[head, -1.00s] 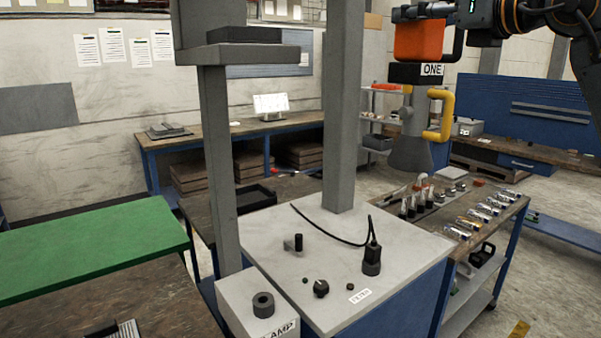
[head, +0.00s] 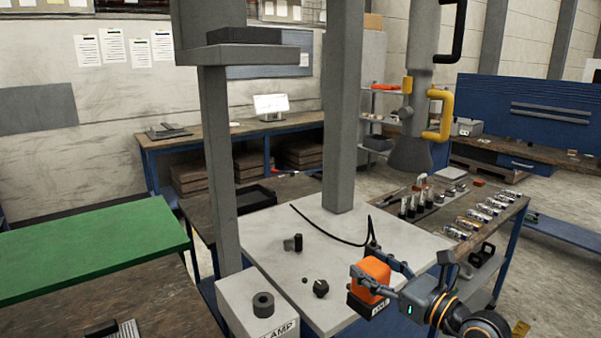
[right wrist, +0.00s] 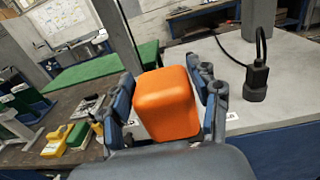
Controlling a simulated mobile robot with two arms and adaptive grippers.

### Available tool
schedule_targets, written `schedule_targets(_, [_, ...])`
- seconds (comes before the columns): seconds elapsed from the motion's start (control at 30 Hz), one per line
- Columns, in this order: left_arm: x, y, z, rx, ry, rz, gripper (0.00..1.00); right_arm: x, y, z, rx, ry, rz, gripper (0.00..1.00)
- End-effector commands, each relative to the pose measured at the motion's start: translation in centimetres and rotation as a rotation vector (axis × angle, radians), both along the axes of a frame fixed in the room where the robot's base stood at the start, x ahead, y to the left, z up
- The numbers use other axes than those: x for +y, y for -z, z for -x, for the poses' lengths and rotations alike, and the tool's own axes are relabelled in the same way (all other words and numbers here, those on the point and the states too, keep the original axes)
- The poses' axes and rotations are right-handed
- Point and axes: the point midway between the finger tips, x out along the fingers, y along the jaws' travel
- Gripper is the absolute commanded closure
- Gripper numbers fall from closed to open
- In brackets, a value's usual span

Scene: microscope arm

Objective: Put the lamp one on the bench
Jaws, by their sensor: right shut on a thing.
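Lamp one (head: 374,271) is an orange block with a black base that bears a partly visible "ONE" label. It also shows in the right wrist view (right wrist: 168,103), between the two fingers. My right gripper (head: 381,278) is shut on it, coming from the right. In the head view the lamp is in front of the near right part of a white-topped blue bench (head: 330,240). I cannot tell whether its base touches the top. The fingers hide part of its sides. My left gripper is not in view.
A grey box marked "LAMP" (head: 240,300) with a black ring stands in front left. Black knobs and a cable lie on the white top. The grey microscope tube (head: 410,150) with a yellow handle hangs above right. A green-topped table (head: 90,245) is clear.

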Motion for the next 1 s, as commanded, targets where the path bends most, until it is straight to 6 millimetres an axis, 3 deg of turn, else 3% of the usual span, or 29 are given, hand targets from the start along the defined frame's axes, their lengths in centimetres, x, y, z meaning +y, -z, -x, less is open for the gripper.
schedule_targets(0.03, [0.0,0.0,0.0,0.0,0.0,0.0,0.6,0.0,2.1,1.5,0.008,0.001,-0.002,1.0])
schedule_targets(0.2, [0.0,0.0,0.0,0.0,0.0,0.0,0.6,-0.3,7.4,6.5,0.01,0.014,0.0,1.0])
schedule_targets(0.43, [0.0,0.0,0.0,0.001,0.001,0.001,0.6,-0.9,12.7,14.8,0.013,0.04,0.01,1.0])
schedule_targets(0.6, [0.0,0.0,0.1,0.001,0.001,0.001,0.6,-1.5,14.4,20.1,0.011,0.069,0.006,1.0])
schedule_targets(0.7, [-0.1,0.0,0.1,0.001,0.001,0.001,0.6,-1.8,14.7,22.3,0.009,0.085,0.001,1.0])
schedule_targets(0.97, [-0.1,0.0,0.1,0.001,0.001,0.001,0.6,-2.5,14.9,26.5,0.007,0.11,-0.001,1.0])
schedule_targets(1.0, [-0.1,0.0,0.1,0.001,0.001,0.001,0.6,-2.5,14.7,26.1,0.001,0.133,-0.007,1.0])
